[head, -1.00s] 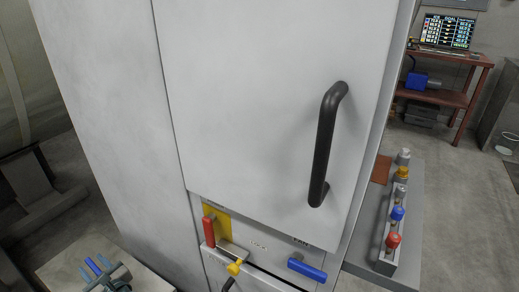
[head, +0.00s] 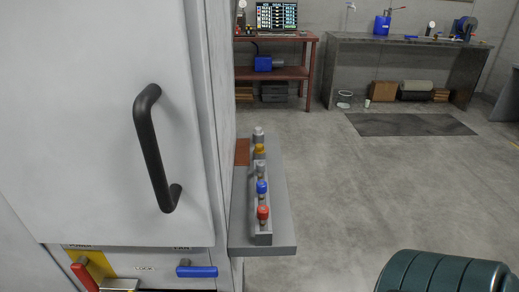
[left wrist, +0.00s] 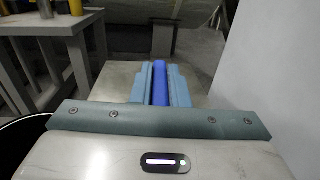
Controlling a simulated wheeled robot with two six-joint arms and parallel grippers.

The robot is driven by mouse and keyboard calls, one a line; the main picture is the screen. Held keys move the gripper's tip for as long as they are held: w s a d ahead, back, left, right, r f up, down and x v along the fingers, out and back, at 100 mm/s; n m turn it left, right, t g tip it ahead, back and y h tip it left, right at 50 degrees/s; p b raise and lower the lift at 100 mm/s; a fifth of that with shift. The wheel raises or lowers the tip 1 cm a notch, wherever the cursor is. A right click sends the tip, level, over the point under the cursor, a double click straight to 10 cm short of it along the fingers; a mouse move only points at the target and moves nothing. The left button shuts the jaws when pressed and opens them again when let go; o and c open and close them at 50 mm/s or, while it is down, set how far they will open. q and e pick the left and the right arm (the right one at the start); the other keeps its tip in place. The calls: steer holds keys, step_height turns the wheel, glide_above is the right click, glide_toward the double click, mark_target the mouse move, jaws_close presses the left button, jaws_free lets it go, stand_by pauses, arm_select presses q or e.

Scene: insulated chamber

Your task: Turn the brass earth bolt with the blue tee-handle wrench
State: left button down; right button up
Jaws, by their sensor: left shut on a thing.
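In the left wrist view my left gripper (left wrist: 158,90) is shut on a blue bar (left wrist: 160,82), which looks like the handle of the blue tee-handle wrench. The rest of the wrench is hidden. The left gripper is out of the head view, and my right gripper is in neither view. I cannot make out the brass earth bolt for sure. A blue handle (head: 197,271) and a red handle (head: 84,277) sit on the cabinet's lower panel in the head view. A brass-coloured piece (head: 119,285) beside the red handle is cut off by the bottom edge.
The cabinet door (head: 90,120) with a black pull handle (head: 154,150) fills the left. A grey side shelf (head: 277,205) carries a rack of several capped pieces, red, blue and amber among them. A red bench (head: 280,72) and grey bench (head: 400,45) stand behind open floor.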

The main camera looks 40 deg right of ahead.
arm_select(q)
steer(key=shift+r+p, duration=1.85)
steer(key=shift+r, duration=0.6)
steer(key=shift+f, duration=0.2)
